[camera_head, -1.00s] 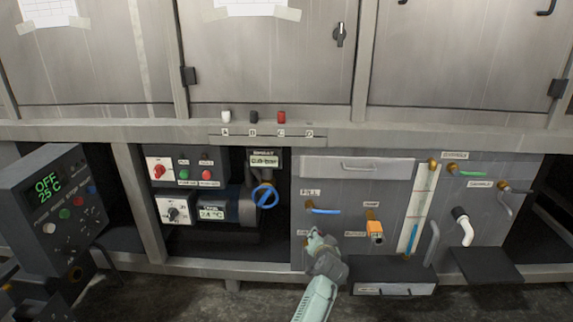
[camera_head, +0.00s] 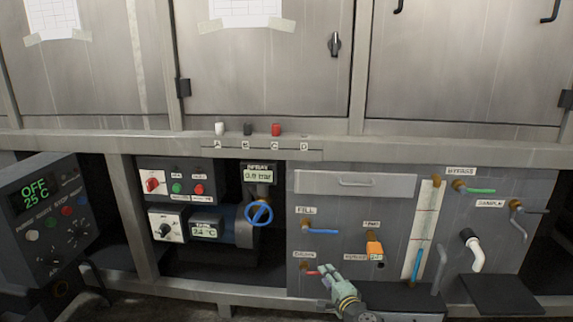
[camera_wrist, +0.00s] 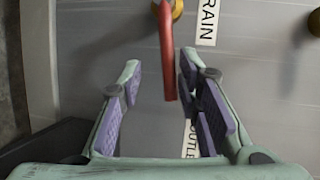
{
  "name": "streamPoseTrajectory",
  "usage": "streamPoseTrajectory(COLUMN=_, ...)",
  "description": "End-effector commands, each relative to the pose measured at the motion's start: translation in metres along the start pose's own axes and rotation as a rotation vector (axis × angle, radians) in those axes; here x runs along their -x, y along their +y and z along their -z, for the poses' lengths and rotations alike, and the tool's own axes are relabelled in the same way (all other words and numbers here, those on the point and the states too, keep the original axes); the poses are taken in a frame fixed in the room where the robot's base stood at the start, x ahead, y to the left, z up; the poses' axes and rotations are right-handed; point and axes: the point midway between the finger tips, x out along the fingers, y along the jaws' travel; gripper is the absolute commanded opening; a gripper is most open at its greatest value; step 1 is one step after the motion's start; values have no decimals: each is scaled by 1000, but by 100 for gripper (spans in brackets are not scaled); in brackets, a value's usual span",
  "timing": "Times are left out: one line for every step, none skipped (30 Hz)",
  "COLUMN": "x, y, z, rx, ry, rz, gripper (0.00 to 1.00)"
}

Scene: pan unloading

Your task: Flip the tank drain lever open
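The red drain lever (camera_head: 311,273) is at the lower left of the grey tank panel, beside the DRAIN label (camera_head: 304,255). In the wrist view the lever (camera_wrist: 166,45) hangs from a brass valve at the top, and its free end points down the picture. My gripper (camera_head: 325,273) is just right of the lever in the head view. In the wrist view my gripper (camera_wrist: 160,75) is open, with its purple pads to either side of the lever's free end. Nothing is held. I cannot tell whether a finger touches the lever.
The blue fill lever (camera_head: 322,231) is above the drain lever. An orange valve handle (camera_head: 374,248) is to the right, near an outlet label. A dark drawer box (camera_head: 405,297) juts out below right. The blue pump handwheel (camera_head: 259,213) is to the upper left.

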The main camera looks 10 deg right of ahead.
Motion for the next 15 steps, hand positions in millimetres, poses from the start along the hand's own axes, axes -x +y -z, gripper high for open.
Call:
streamPoseTrajectory(x=12, y=-2, z=1, rx=6, ry=2, rz=-4, gripper=31)
streamPoseTrajectory(x=18, y=-2, z=0, rx=7, ry=1, rz=-5, gripper=31)
streamPoseTrajectory(x=26, y=-3, z=0, rx=6, ry=1, rz=-4, gripper=31)
streamPoseTrajectory(x=32, y=-3, z=0, rx=7, ry=2, rz=-5, gripper=31)
streamPoseTrajectory(x=38, y=-3, z=0, rx=8, ry=1, rz=-5, gripper=31)
streamPoseTrajectory(x=46, y=-2, z=1, rx=7, ry=2, rz=-5, gripper=31)
streamPoseTrajectory(x=52, y=-2, z=1, rx=6, ry=2, rz=-5, gripper=31)
streamPoseTrajectory(x=58, y=-3, z=0, rx=7, ry=1, rz=-4, gripper=31)
streamPoseTrajectory(x=66, y=-2, z=0, rx=8, ry=1, rz=-5, gripper=31)
streamPoseTrajectory(x=72, y=-3, z=1, rx=8, ry=1, rz=-4, gripper=31)
streamPoseTrajectory(x=78, y=-3, z=1, rx=8, ry=1, rz=-4, gripper=31)
streamPoseTrajectory(x=86, y=-3, z=0, rx=8, ry=0, rz=-5, gripper=31)
streamPoseTrajectory(x=92, y=-3, z=0, rx=9, ry=0, rz=-4, gripper=31)
streamPoseTrajectory(x=90, y=-11, z=-2, rx=20, ry=-1, rz=1, gripper=31)
streamPoseTrajectory(x=86, y=-20, z=-3, rx=37, ry=0, rz=3, gripper=31)
